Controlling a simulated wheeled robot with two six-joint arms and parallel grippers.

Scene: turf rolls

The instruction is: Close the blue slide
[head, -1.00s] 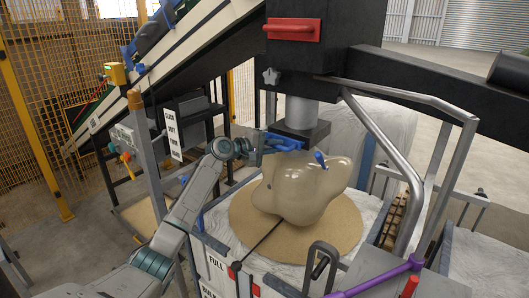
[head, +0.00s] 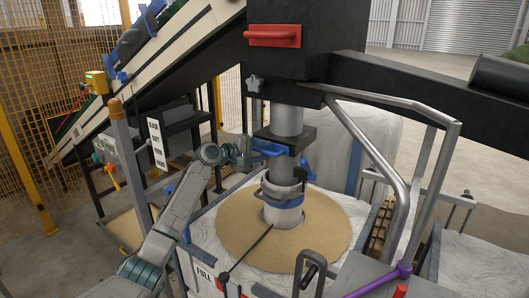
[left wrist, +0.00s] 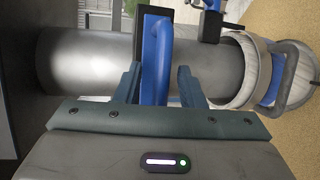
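The blue slide (head: 268,149) is at a dark block on the grey spout (head: 287,122), its blue handle sticking out to the left. In the left wrist view the blue handle (left wrist: 156,55) stands between my two fingers. My left gripper (head: 243,154) reaches it from the left; its fingers (left wrist: 160,88) are open around the handle, with a gap on the right side. How far the slide is pushed in is hard to tell. Below the block, a pale sleeve with a blue band (head: 288,202) surrounds the spout's lower end. My right gripper is not in view.
Tan grain-like material (head: 235,230) fills the top of a white bag (head: 208,235) under the spout. A grey tubular frame (head: 375,165) stands to the right. A sloping conveyor (head: 185,45) and a yellow mesh fence (head: 60,130) are at the left.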

